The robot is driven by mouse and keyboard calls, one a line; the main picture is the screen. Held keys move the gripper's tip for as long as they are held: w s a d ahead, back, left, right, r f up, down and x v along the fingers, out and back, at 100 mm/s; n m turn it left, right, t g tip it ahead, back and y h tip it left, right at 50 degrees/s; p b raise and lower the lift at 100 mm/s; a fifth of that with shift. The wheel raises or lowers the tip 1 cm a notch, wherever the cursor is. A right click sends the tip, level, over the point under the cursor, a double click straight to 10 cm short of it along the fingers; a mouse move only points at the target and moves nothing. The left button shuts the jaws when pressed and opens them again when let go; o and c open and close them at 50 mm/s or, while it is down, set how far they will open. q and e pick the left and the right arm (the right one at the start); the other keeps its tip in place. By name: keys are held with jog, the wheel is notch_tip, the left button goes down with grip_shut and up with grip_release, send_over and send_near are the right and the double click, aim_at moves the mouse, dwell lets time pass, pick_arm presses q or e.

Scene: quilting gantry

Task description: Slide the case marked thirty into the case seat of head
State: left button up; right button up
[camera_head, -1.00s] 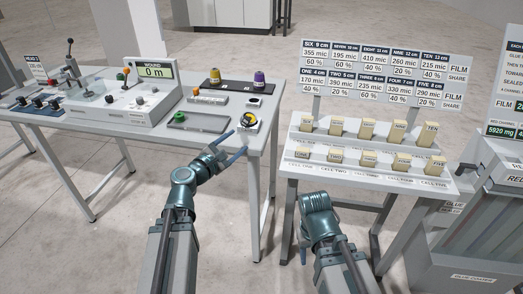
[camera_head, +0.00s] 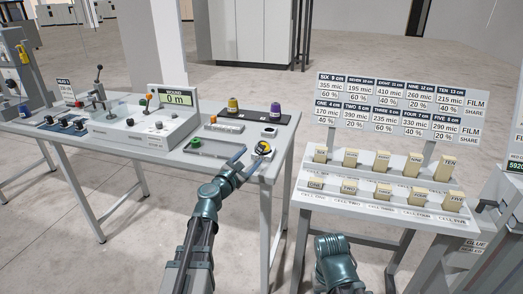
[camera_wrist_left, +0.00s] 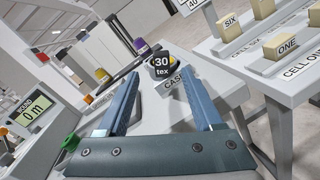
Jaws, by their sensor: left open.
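The case marked thirty (camera_head: 263,148) is a small round dark and yellow piece at the near right corner of the grey table. In the left wrist view its black face (camera_wrist_left: 161,66) reads "30 tex", above a plate lettered "CASE". My left gripper (camera_head: 251,157) is open and empty at the table's right edge, just in front of the case. In the left wrist view the case is beyond and between the spread fingertips (camera_wrist_left: 163,95). A sign reading HEAD (camera_head: 63,84) stands at the table's far left; the case seat cannot be made out. My right gripper's fingers are not visible.
A wound-counter console (camera_head: 178,98) reading 0 m stands on the table. Yellow (camera_head: 233,105) and purple (camera_head: 275,110) spools and a grey tray (camera_head: 215,151) lie near the case. A stepped rack (camera_head: 400,205) with several labelled blocks stands to the right, across a gap.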

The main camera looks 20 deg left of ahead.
aim_at(260, 150)
pick_arm(q)
jog(key=shift+x, duration=2.8)
jog(key=shift+s+d+f, duration=0.1)
grip_shut()
